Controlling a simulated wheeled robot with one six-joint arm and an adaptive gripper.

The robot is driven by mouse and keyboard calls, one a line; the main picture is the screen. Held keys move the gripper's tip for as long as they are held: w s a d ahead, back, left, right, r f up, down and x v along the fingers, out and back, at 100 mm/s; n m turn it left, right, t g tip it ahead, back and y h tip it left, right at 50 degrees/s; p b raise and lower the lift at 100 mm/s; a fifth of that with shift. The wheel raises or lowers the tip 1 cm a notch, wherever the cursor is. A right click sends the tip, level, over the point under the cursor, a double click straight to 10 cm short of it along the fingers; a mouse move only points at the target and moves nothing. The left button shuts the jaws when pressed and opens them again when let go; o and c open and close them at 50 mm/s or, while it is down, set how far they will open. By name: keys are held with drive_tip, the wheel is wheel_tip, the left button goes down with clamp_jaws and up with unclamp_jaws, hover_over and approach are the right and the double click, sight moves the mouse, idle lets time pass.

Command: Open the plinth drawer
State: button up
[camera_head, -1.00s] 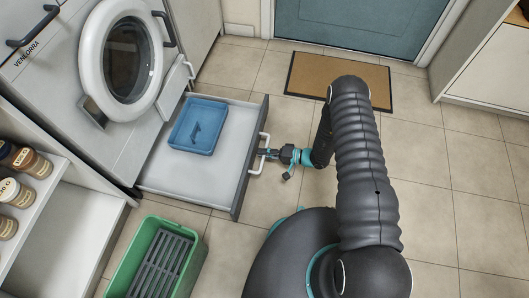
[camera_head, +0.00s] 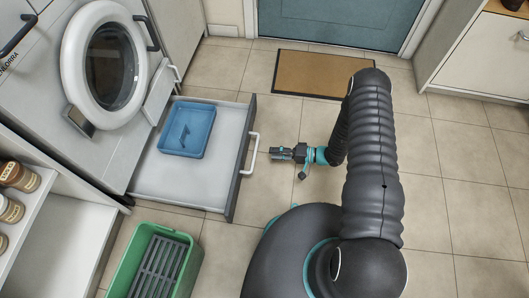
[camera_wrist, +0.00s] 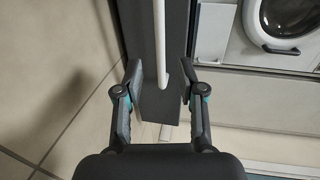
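The plinth drawer (camera_head: 226,138) stands pulled out from under the washing machine, its pale floor showing. Its dark front (camera_head: 239,170) carries a white bar handle (camera_head: 254,152). My gripper (camera_head: 274,154) is to the right of the handle, with a small gap between them, at about handle height in the picture. In the wrist view my gripper (camera_wrist: 161,84) is open and empty. The handle (camera_wrist: 160,45) shows beyond the fingertips, between them, along the drawer front (camera_wrist: 176,45).
A blue tray (camera_head: 187,131) lies inside the drawer. A green crate (camera_head: 122,265) stands on the floor at the drawer's near side. A brown doormat (camera_head: 318,74) lies behind; tiled floor to the right is clear.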

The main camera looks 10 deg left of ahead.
drive_tip(key=shift+v, duration=1.55)
drive_tip(key=s+d+r+m+g+h, duration=0.1)
drive_tip(key=s+m+g+h, duration=0.15)
drive_tip(key=s, duration=0.25)
drive_tip(key=s+d+r+m+g+h, duration=0.1)
drive_tip(key=s+d+r+m+g, duration=0.1)
drive_tip(key=s+g, duration=0.25)
drive_tip(key=d+r+n+t+h, duration=0.1)
drive_tip(key=d+r+h, duration=0.25)
drive_tip(key=r, duration=0.65)
drive_tip(key=s+d+r+n+t+h, duration=0.1)
drive_tip(key=d+r+h, duration=0.25)
drive_tip(key=r, duration=0.65)
drive_tip(key=d+r+t+h, duration=0.15)
drive_tip(key=d+r, duration=0.25)
drive_tip(key=r, duration=0.6)
drive_tip(key=s+d+r+n+t+h+p, duration=0.1)
drive_tip(key=s+r+t, duration=0.3)
drive_tip(key=r, duration=0.7)
drive_tip(key=s+d+r+n+t+h, duration=0.1)
drive_tip(key=s+r+t, duration=0.4)
drive_tip(key=r, duration=0.7)
drive_tip(key=shift+d+h+p, duration=0.35)
drive_tip(key=shift+d+h, duration=0.25)
drive_tip(key=shift+h, duration=0.2)
